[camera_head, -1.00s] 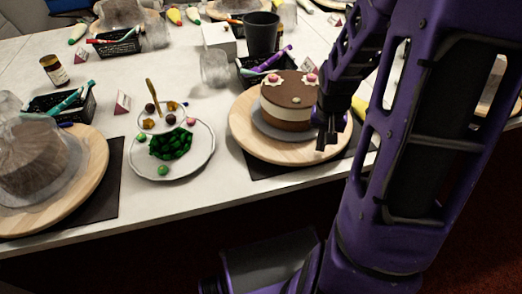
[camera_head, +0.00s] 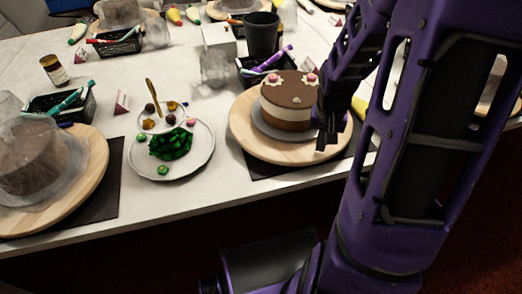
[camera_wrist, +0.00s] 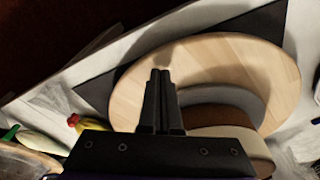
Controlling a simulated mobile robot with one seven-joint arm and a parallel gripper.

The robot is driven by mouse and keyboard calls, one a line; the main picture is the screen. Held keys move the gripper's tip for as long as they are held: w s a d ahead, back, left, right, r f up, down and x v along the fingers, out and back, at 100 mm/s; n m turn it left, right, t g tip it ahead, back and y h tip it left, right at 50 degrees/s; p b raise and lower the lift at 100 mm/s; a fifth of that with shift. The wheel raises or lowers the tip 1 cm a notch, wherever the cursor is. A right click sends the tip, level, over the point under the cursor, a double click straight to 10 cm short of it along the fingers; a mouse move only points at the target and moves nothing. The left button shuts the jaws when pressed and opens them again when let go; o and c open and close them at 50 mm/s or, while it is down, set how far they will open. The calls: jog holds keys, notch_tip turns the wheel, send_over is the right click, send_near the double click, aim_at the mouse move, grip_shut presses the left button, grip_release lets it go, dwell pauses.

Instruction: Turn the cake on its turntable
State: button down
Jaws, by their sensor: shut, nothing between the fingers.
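The cake (camera_head: 287,103) has a chocolate-brown top, a cream band and pink and white decorations. It stands on a grey board on the round wooden turntable (camera_head: 247,128), right of the table's middle. The turntable fills much of the wrist view (camera_wrist: 262,62), where the cake's side (camera_wrist: 225,118) shows in part behind my gripper. My gripper (camera_head: 327,143) is shut and empty at the turntable's right side, beside the cake. In the wrist view its fingertips (camera_wrist: 160,74) are together over the wooden rim; I cannot tell whether they touch it. My arm hides the turntable's right edge.
A tiered plate (camera_head: 190,170) with sweets and green leaves stands left of the turntable. Another turntable (camera_head: 95,172) with a covered cake is at the far left. A black basket (camera_head: 250,75) and a dark cup (camera_head: 262,35) stand behind the cake.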

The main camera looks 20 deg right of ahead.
aim_at(306, 155)
jog(key=shift+f, duration=0.55)
jog(key=shift+a+b, duration=0.35)
jog(key=shift+a, duration=0.6)
jog(key=shift+a, duration=0.15)
jog(key=shift+a, duration=0.75)
jog(key=shift+r+p, duration=1.2)
jog(key=shift+r, duration=0.2)
